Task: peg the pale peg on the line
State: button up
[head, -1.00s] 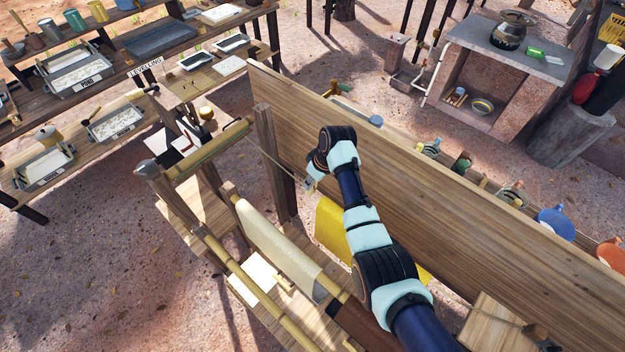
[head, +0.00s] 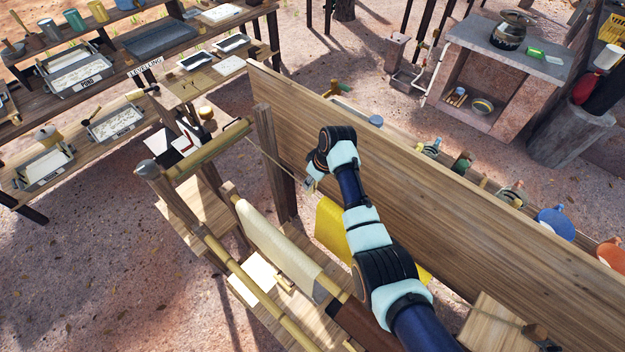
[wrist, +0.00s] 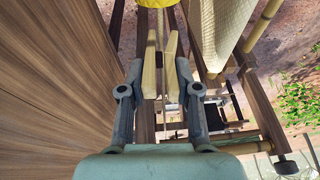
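The pale peg (wrist: 149,76) is a two-legged wooden clip with a dark spring, in the middle of the wrist view. My gripper (wrist: 160,76) has one finger close against each side of it and appears to hold it. The thin line (wrist: 165,125) runs lengthwise through the wrist view, overlapping the gap between the peg's halves. I cannot tell whether the peg has closed on it. In the head view my gripper (head: 311,184) is at the line (head: 268,156), between the dark post and the yellow sheet. The peg is too small to make out there.
A tall wooden board (head: 430,180) stands close beside my arm. A yellow sheet (head: 330,228) hangs near my gripper; it also shows in the wrist view (wrist: 155,3). A cream sheet (head: 275,242) and bamboo poles (head: 250,287) lie left of it. A dark post (head: 274,165) stands beyond.

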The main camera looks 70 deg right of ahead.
jog(key=shift+o, duration=0.2)
jog(key=o, duration=0.6)
jog(key=v, duration=1.2)
